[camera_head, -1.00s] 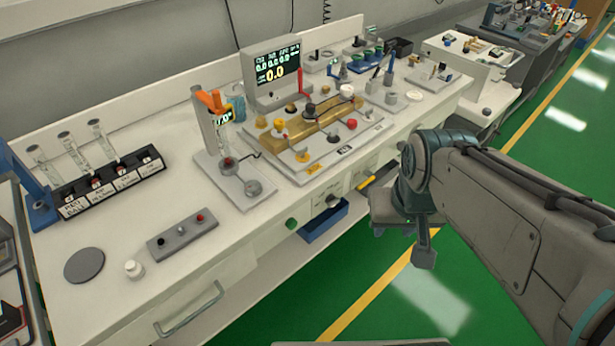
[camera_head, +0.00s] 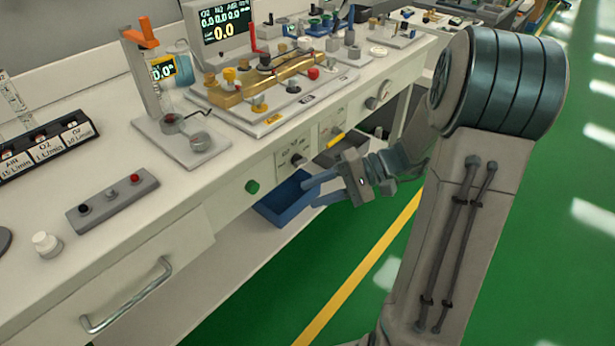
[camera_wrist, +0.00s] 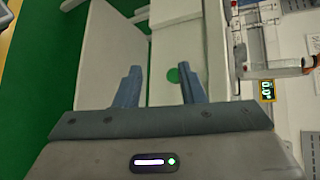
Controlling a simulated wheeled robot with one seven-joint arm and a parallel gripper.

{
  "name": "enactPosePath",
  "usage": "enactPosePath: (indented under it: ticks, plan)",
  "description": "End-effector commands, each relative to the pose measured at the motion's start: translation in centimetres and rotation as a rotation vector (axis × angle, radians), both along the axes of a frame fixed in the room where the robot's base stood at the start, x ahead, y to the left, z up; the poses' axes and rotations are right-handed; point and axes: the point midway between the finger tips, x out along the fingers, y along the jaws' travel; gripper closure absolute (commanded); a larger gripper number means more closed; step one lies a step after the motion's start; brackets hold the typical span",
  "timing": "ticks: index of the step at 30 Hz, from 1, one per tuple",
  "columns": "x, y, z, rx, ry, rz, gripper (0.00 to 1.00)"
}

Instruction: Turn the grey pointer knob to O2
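A front panel (camera_head: 284,166) on the cart's front face carries a small grey knob (camera_head: 298,159). It looks like the pointer knob, but its pointing direction and the panel's lettering are too small to read. My gripper (camera_head: 308,191) is open and empty in front of the cart, below and to the right of that panel, with its fingers pointing left towards the cart. The two spread fingers also show in the wrist view (camera_wrist: 160,68), with a green button (camera_wrist: 173,75) behind the gap. I cannot make out the grey knob in the wrist view.
The green button (camera_head: 252,187) sits left of the panel. A blue bin (camera_head: 283,203) is below it. A drawer handle (camera_head: 127,295) juts out at lower left. Green floor (camera_head: 330,270) lies open before the cart.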

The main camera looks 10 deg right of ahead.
Motion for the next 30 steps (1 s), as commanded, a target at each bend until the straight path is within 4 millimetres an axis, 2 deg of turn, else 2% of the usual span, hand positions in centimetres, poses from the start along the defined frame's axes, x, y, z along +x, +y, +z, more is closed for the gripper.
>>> enactPosePath:
  ticks: [1,6,12,15,20,30]
  plan:
    - [1.4,-1.5,-3.0,0.086,-0.023,-0.057,0.64]
    - [5.4,-6.6,-6.9,0.331,-0.168,-0.257,0.64]
    - [7.7,-11.7,-9.8,0.483,-0.311,-0.440,0.64]
    - [8.1,-13.0,-10.3,0.512,-0.349,-0.484,0.64]
    - [8.8,-12.6,-10.1,0.523,-0.365,-0.499,0.64]
    - [12.3,-6.9,-8.5,0.521,-0.362,-0.494,0.64]
